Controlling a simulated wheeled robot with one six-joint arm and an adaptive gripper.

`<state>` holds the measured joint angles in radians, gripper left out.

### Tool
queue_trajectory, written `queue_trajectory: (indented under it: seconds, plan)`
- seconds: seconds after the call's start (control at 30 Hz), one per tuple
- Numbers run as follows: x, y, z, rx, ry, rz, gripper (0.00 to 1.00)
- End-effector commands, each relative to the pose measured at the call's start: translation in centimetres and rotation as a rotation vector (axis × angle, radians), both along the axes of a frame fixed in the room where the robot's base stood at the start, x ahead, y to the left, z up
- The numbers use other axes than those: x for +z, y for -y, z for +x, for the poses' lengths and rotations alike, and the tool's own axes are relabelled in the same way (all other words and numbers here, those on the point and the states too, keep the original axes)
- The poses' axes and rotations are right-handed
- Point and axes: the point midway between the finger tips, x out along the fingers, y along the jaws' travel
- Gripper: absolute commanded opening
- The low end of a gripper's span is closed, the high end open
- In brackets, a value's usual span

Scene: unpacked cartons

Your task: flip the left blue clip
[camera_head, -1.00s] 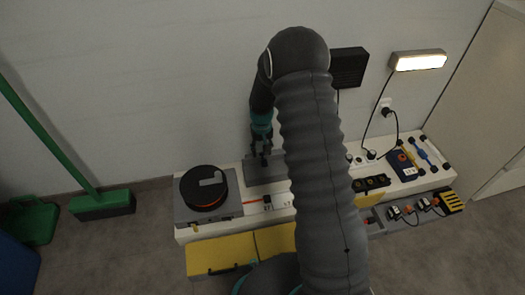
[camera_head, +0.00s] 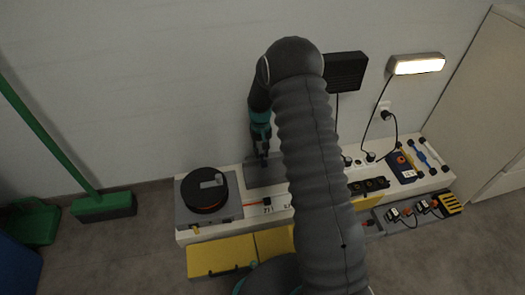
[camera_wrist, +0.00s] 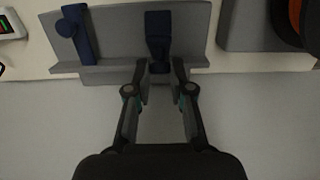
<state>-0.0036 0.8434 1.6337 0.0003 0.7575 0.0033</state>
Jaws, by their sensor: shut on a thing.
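In the wrist view, two dark blue clips stand on a grey bracket (camera_wrist: 112,22). One blue clip (camera_wrist: 158,28) is at the middle, on the side near the black and orange round thing, so it is the left one as the head view sees it. The other blue clip (camera_wrist: 76,38) is at the left of the wrist view, with a round knob on its side. My gripper (camera_wrist: 160,72) is shut on the lower end of the middle clip, one finger on each side. In the head view, my gripper (camera_head: 263,157) is above the bracket (camera_head: 262,176); the clips are too small to tell there.
A black round reel (camera_head: 205,190) on a grey plate is left of the bracket. A black socket strip (camera_head: 368,186), a blue box (camera_head: 401,167) and cables lie to the right. The wall is close behind. My arm hides the shelf's middle.

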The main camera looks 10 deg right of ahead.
Motion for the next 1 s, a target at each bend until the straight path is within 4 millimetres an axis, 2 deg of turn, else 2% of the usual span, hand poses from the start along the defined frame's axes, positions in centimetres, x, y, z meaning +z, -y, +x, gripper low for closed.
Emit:
queue_trajectory:
  seconds: [0.37, 0.4, 0.47, 0.5, 0.83, 1.0]
  plan:
    - [0.1, 0.0, 0.2, 0.0, -0.025, 0.0, 0.0]
    - [0.1, 0.0, 0.2, 0.0, -0.025, 0.0, 0.26]
    - [0.1, 0.0, 0.2, 0.0, -0.025, 0.0, 0.41]
    - [0.1, 0.0, 0.2, 0.0, -0.025, 0.0, 0.45]
    - [0.3, 0.0, 0.2, 0.0, -0.024, 0.0, 0.45]
    - [2.2, 0.0, 0.5, 0.0, -0.022, 0.0, 0.45]
